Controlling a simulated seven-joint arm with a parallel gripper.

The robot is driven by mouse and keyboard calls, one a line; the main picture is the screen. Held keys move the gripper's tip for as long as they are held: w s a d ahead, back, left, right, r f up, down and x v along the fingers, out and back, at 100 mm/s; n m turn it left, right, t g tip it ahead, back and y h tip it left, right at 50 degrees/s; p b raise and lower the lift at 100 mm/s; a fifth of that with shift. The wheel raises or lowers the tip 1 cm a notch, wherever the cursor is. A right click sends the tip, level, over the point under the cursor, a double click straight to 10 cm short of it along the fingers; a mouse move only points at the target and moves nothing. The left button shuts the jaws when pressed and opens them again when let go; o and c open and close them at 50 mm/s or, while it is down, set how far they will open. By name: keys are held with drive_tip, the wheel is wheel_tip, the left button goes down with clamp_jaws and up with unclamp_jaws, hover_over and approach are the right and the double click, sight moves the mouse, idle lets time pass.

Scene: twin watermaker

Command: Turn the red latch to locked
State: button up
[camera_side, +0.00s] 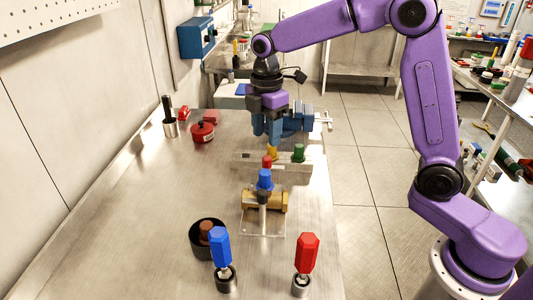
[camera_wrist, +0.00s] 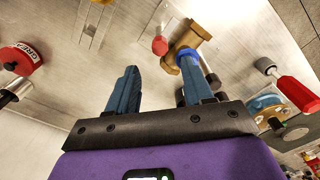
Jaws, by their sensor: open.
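A small red piece (camera_side: 267,161) shows just behind a blue knob (camera_side: 265,179) on a brass fitting (camera_side: 247,200). It may be the red latch; its turned position is too small to tell. In the wrist view, a red knob (camera_wrist: 159,46) sits beside the brass fitting (camera_wrist: 186,38), with a blue part (camera_wrist: 187,57) on it. My gripper (camera_side: 267,137) points down above the far end of the fixtures, apart from the red piece. In the wrist view its two blue fingers (camera_wrist: 160,85) stand wide apart with nothing between them.
A blue-handled tool (camera_side: 220,248) and a red-handled tool (camera_side: 307,254) stand in holders at the front, beside a dark bowl (camera_side: 195,240). A green knob (camera_side: 298,153) is near the gripper. A red pot (camera_side: 202,132) stands back left. The table's left middle is clear.

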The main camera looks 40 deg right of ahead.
sight(267, 158)
wheel_tip(267, 158, down, 7)
idle(0.3)
drive_tip(key=shift+c, duration=0.3)
clamp_jaws()
